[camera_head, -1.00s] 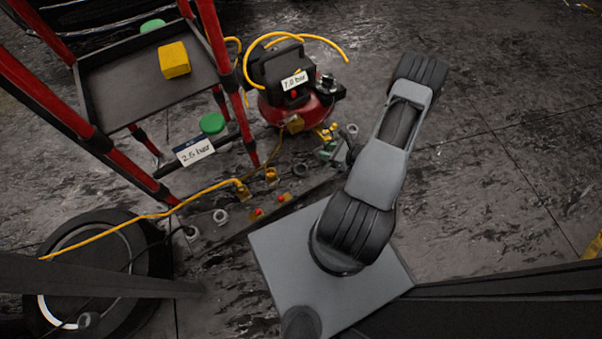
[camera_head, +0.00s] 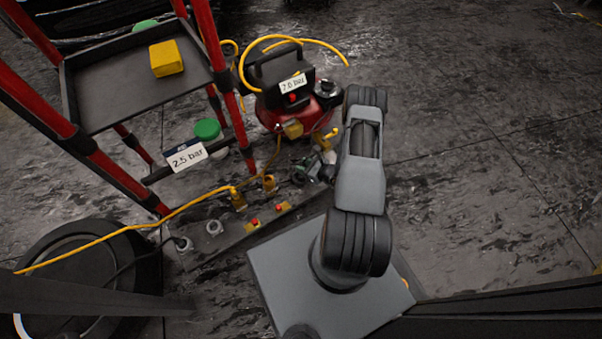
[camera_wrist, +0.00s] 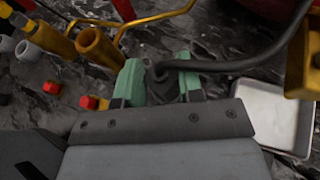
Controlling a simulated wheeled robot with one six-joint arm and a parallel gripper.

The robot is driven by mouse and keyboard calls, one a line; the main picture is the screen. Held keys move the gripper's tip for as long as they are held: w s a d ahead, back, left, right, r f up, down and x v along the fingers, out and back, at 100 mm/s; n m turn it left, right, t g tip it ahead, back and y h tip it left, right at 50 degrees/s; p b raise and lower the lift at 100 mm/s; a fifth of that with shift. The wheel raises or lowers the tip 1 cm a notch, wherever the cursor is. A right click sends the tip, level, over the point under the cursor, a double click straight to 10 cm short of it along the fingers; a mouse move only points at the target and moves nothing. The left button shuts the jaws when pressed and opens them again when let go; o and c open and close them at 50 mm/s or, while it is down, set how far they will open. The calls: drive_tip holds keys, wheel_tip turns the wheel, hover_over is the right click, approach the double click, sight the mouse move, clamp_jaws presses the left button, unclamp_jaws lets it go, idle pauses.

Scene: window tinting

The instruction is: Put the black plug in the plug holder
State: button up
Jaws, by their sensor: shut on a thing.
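My gripper (camera_head: 318,168) is low beside the red compressor, partly hidden by my arm in the head view. In the wrist view its green fingers (camera_wrist: 157,82) are shut on a dark piece, the black plug (camera_wrist: 163,78), with a black cable running off to the right. The plug's tip is hidden. A low strip on the floor bears yellow sockets (camera_head: 238,200), red buttons and grey ring-shaped sockets (camera_head: 213,227). A black cable reaches the leftmost grey ring (camera_head: 183,243). I cannot tell which socket is the plug holder. Yellow sockets (camera_wrist: 97,45) stand left of my fingers.
The red compressor (camera_head: 290,115) with a yellow hose stands beyond my gripper. A red-legged cart (camera_head: 140,80) carries a yellow block (camera_head: 166,58). A wheel (camera_head: 85,270) lies at lower left. Floor at right is clear.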

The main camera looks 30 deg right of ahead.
drive_tip(key=shift+w+a+f, duration=0.15)
drive_tip(key=shift+w+f, duration=0.25)
drive_tip(key=shift+f, duration=0.1)
drive_tip(key=f+b, duration=0.3)
drive_tip(key=f, duration=0.1)
drive_tip(key=shift+w+a, duration=0.1)
drive_tip(key=shift+w, duration=0.15)
drive_tip(key=shift+r, duration=0.2)
drive_tip(key=shift+f, duration=0.1)
drive_tip(key=o, duration=0.5)
drive_tip(key=shift+f, duration=0.1)
drive_tip(key=o, duration=0.4)
drive_tip(key=shift+o, duration=0.2)
